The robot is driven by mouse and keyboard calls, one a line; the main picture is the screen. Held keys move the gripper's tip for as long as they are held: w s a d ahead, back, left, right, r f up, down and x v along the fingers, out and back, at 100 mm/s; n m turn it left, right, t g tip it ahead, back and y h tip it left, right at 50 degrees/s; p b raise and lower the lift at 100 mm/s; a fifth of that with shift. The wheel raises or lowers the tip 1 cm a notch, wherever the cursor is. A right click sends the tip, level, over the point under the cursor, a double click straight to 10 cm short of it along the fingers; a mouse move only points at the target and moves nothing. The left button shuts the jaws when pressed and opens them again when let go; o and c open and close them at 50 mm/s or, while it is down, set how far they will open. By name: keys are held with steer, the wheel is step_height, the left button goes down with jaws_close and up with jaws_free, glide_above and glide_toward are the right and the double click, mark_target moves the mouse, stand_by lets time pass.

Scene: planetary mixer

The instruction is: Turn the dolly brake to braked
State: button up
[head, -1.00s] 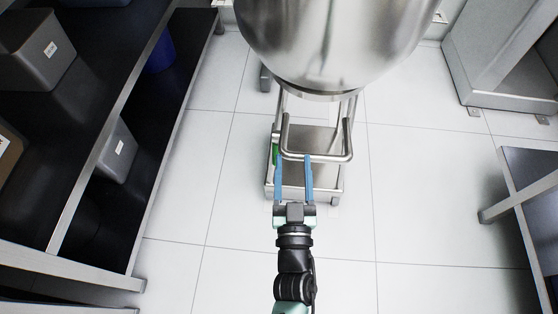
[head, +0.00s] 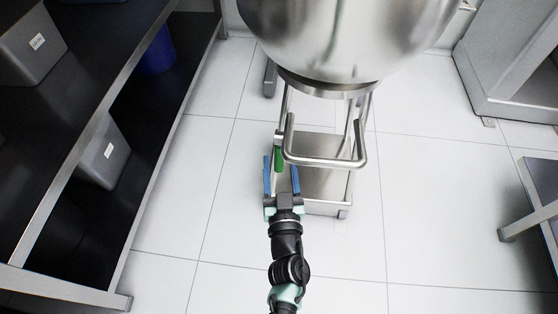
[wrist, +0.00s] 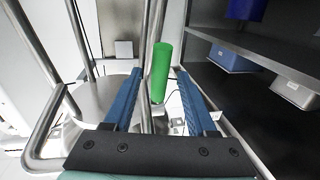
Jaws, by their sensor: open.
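The dolly (head: 328,184) is a steel platform with a bent tube handle (head: 325,161), under a large steel bowl (head: 345,40). A green grip (head: 278,158), apparently the brake lever, stands at the dolly's left side. It also shows upright and slightly tilted in the wrist view (wrist: 161,72). My gripper (head: 281,164) has two blue fingers, open, one on each side of the green grip as seen from above. The lever's lower end is partly hidden.
A dark shelf unit (head: 120,110) with grey bins (head: 108,152) and a blue container (head: 157,58) stands at the left. Steel frames (head: 500,70) stand at the right. The tube handle is close to my gripper's right. The tiled floor (head: 215,190) between shelf and dolly is clear.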

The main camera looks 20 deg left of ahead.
steer(key=shift+x, duration=1.1)
jaws_close()
stand_by(0.7)
